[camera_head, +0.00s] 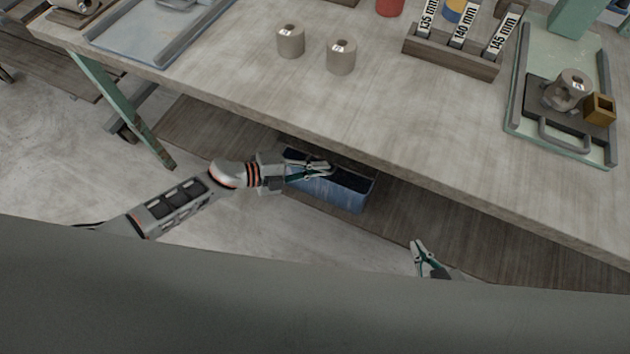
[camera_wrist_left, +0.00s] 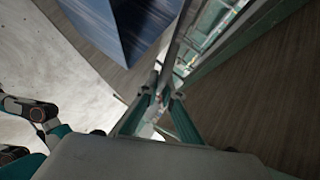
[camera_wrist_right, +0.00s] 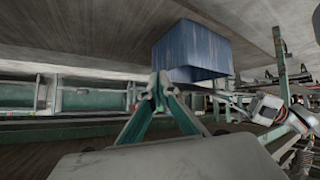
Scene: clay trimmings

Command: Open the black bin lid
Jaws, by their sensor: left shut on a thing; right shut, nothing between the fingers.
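A blue bin (camera_head: 345,194) stands on the wooden lower shelf under the table; its blue wall also shows in the left wrist view (camera_wrist_left: 112,25) and the right wrist view (camera_wrist_right: 190,48). Its top looks dark; the black lid (camera_head: 352,180) is partly hidden by my left gripper. My left gripper (camera_head: 328,168) is over the bin's top, shut on a thin dark edge that looks like the lid's; in the left wrist view the fingertips (camera_wrist_left: 161,98) meet at it. How far the lid is raised I cannot tell. My right gripper (camera_head: 416,243) is shut and empty, right of the bin and apart from it.
The table top (camera_head: 240,95) overhangs the shelf just behind the bin. On it are two clay cylinders (camera_head: 291,41), a labelled wooden rack (camera_head: 450,52) and a green tray (camera_head: 518,125). A green table leg (camera_head: 125,110) stands at left. The shelf right of the bin is clear.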

